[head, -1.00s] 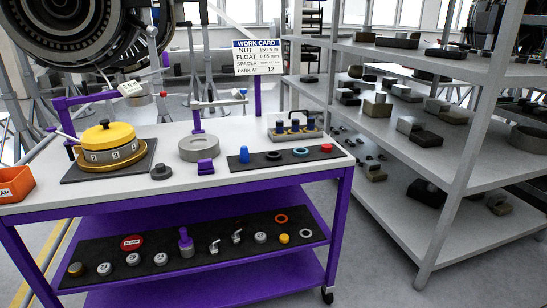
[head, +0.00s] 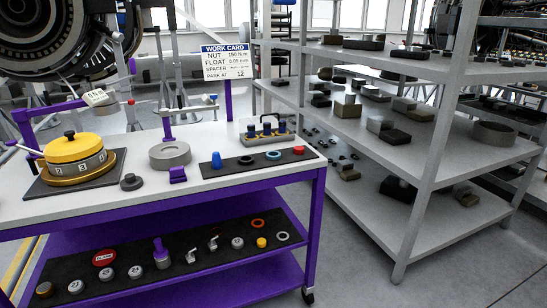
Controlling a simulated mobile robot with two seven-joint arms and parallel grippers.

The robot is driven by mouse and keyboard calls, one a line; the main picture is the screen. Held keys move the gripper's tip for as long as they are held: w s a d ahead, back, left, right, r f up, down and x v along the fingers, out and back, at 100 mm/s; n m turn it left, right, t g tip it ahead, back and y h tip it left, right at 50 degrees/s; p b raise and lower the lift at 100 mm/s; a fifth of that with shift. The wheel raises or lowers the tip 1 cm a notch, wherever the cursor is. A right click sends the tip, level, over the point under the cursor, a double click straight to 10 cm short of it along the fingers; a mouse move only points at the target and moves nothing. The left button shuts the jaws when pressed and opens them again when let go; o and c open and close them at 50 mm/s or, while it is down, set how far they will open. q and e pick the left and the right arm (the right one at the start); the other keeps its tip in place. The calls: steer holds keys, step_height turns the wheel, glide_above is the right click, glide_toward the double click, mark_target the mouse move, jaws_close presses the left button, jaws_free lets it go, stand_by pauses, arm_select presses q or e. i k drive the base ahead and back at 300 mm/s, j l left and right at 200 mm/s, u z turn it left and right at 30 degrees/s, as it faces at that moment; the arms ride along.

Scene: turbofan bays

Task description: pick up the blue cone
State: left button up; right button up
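The blue cone (head: 216,160) stands upright on the left end of a black mat (head: 236,169) on the top of the purple-framed cart (head: 120,208). To its right on the same mat lie a black ring (head: 246,160), a light blue ring (head: 273,156) and a red piece (head: 299,150). Neither of my grippers shows in the head view.
A yellow-lidded dial unit (head: 75,148), a grey ring block (head: 170,155) and a purple block (head: 178,175) share the cart top. A caddy (head: 265,133) stands behind the mat. The lower shelf holds several small parts. Grey shelving (head: 425,150) stands right; floor is clear at front right.

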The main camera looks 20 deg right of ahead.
mark_target(217, 160)
steer(key=u, duration=0.4)
steer(key=i+l+u, duration=0.1)
steer(key=l+u, duration=0.35)
steer(key=i+l+u, duration=0.1)
steer(key=l+u, duration=0.15)
steer(key=u, duration=0.15)
steer(key=l+u, duration=0.35)
steer(key=l, duration=0.55)
